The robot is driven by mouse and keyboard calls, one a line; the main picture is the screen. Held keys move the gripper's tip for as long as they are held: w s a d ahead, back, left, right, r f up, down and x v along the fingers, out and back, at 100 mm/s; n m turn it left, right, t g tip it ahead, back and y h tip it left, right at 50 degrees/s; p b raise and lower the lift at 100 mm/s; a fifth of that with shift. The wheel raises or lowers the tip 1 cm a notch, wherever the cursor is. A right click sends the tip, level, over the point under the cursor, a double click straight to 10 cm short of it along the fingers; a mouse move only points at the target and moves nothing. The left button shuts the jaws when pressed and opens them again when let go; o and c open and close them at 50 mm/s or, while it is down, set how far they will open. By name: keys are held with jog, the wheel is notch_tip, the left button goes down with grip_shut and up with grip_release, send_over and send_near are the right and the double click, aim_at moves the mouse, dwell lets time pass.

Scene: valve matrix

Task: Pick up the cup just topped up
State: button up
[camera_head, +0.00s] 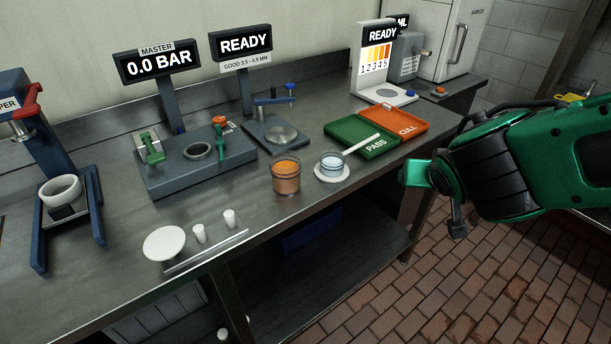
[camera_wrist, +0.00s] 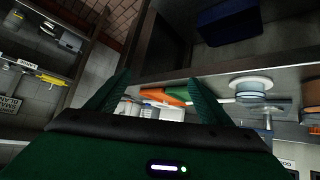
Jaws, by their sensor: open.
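A clear cup of pale bluish liquid (camera_head: 332,161) stands on a white round dish (camera_head: 331,175) near the bench's front edge, with a white stick slanting beside it. A larger clear cup of orange-brown liquid (camera_head: 286,177) stands to its left. The frames do not show which was topped up. My gripper (camera_head: 412,173) is open and empty, right of both cups, off the bench's front edge. In the wrist view my gripper's fingers (camera_wrist: 160,88) are spread. The white dish (camera_wrist: 251,83) shows there to their right, apart from them, and the orange-brown cup (camera_wrist: 311,92) is cut off at the right edge.
A green PASS tray (camera_head: 362,137) and an orange CULL tray (camera_head: 405,121) lie behind the cups. Fixtures and READY displays line the back. A blue bin (camera_head: 305,233) sits on the lower shelf.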

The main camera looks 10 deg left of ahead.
jog(key=s+a+r+n+t+y, duration=0.1)
jog(key=s+a+n+y, duration=0.1)
jog(key=a, duration=0.6)
jog(key=s+a+r+n+t+y, duration=0.1)
jog(key=a+y, duration=0.1)
jog(key=a, duration=0.6)
jog(key=n+y, duration=0.2)
jog(key=y, duration=0.1)
send_near(292, 167)
jog(key=x, duration=0.8)
jog(key=shift+w, duration=0.15)
jog(key=shift+a+x, duration=0.2)
jog(key=shift+x, duration=1.15)
jog(key=shift+a+x, duration=0.2)
jog(key=shift+x, duration=1.1)
jog(key=shift+r, duration=0.15)
jog(key=c, duration=1.3)
